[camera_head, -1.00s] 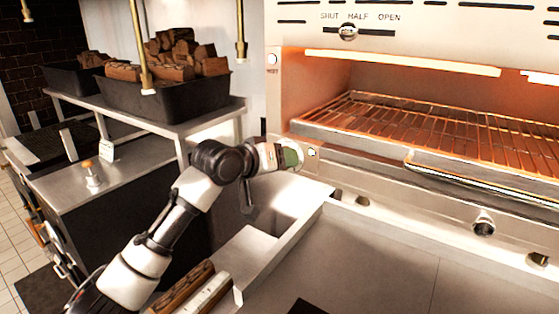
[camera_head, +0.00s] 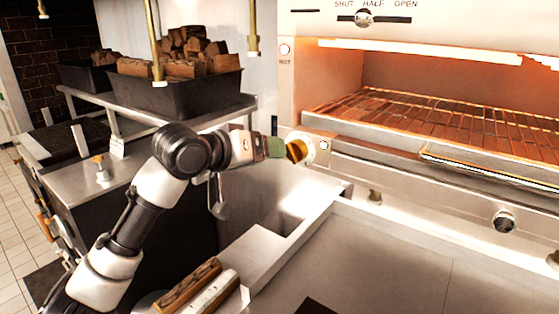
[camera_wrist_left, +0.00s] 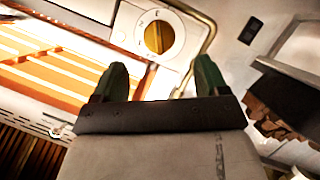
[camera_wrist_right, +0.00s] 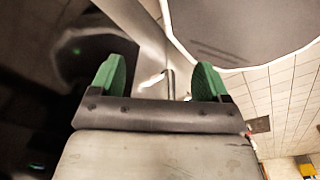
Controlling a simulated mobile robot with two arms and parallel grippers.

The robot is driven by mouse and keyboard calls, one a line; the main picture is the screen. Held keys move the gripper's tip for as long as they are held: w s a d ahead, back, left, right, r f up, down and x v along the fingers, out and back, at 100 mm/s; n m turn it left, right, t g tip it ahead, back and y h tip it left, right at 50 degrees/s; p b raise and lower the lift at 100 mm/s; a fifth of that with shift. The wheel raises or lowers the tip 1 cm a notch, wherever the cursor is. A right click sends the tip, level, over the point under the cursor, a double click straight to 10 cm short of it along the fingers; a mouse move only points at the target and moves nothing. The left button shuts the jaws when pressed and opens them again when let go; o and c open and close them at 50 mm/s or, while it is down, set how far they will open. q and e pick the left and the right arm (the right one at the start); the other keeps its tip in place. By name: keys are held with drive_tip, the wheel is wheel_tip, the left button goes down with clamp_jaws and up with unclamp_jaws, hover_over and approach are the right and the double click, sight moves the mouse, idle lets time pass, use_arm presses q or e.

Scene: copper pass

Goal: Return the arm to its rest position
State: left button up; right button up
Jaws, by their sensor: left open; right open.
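My left arm comes in from the left in the head view, bent at a dark joint. Its gripper (camera_head: 280,149) points right at the brass knob (camera_head: 297,151) on the oven's front. In the left wrist view the gripper (camera_wrist_left: 160,80) has its green fingers apart with nothing between them. The knob (camera_wrist_left: 158,37) and its white dial lie beyond the fingertips, apart from them. My right gripper (camera_wrist_right: 160,80) shows only in the right wrist view, open and empty, above a blurred floor area.
The glowing oven with its wire rack (camera_head: 430,122) stands at the right, above a steel counter (camera_head: 380,265). A black tub of firewood (camera_head: 185,95) stands on a shelf behind the arm. Split logs (camera_head: 190,285) lie at the counter's left. Brass rods hang at the top.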

use_arm(q)
drive_tip(key=shift+v, duration=1.2)
